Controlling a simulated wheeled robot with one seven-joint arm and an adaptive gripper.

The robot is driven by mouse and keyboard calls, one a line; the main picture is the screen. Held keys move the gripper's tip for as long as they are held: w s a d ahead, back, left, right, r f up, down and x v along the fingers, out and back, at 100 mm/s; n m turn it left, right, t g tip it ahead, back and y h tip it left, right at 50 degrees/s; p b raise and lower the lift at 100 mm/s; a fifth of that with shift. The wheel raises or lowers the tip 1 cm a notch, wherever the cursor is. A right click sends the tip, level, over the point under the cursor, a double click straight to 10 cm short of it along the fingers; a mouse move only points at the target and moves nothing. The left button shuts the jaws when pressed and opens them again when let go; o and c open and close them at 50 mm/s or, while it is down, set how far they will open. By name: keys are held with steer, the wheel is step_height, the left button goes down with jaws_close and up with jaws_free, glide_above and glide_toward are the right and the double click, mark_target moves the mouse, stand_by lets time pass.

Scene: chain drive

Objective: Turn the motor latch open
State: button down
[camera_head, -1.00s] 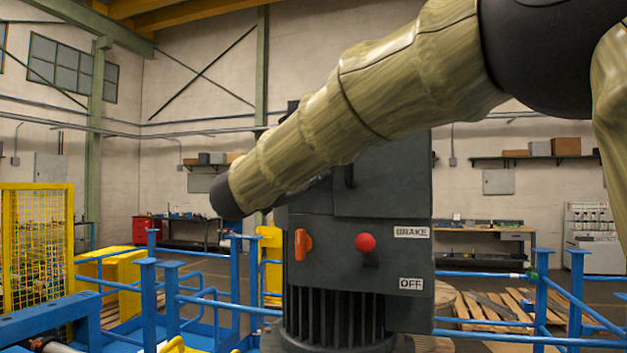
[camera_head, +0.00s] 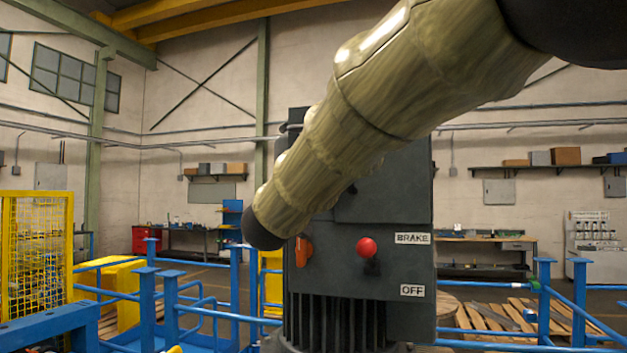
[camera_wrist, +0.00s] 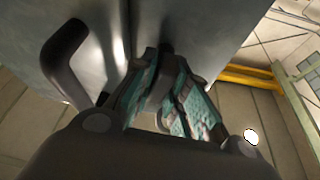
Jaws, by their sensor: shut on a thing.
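The dark grey motor housing (camera_head: 385,260) stands upright in the middle of the head view, and its grey face (camera_wrist: 205,25) fills the top of the wrist view. In the wrist view my gripper (camera_wrist: 166,85) is shut on a small dark piece, seemingly the motor latch (camera_wrist: 166,48), at that face. The teal finger pads hide much of the latch, so its exact angle is unclear. In the head view my arm crosses in front of the housing and hides the gripper and latch.
A dark curved handle (camera_wrist: 65,60) sticks out left of my fingers. The housing front carries an orange lever (camera_head: 302,252), partly hidden by my arm, and a red knob (camera_head: 366,247) beside BRAKE and OFF labels. Blue railings (camera_head: 150,300) and a yellow mesh guard (camera_head: 38,250) stand left.

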steer(key=shift+f+n+y, duration=0.2)
steer(key=shift+n+y, duration=0.3)
steer(key=shift+n, duration=0.5)
steer(key=shift+f+n, duration=0.1)
steer(key=shift+n, duration=0.3)
steer(key=c, duration=1.4)
jaws_free()
steer(key=shift+w, duration=0.1)
steer(key=shift+s+a+f, duration=0.1)
steer(key=shift+s+a, duration=0.55)
steer(key=shift+s, duration=1.45)
steer(key=shift+s+a+r, duration=0.1)
steer(key=shift+s+a, duration=0.55)
steer(key=shift+s, duration=1.4)
steer(key=shift+s+a+f, duration=0.1)
steer(key=shift+s+a, duration=0.55)
steer(key=shift+s, duration=1.45)
steer(key=shift+s, duration=0.1)
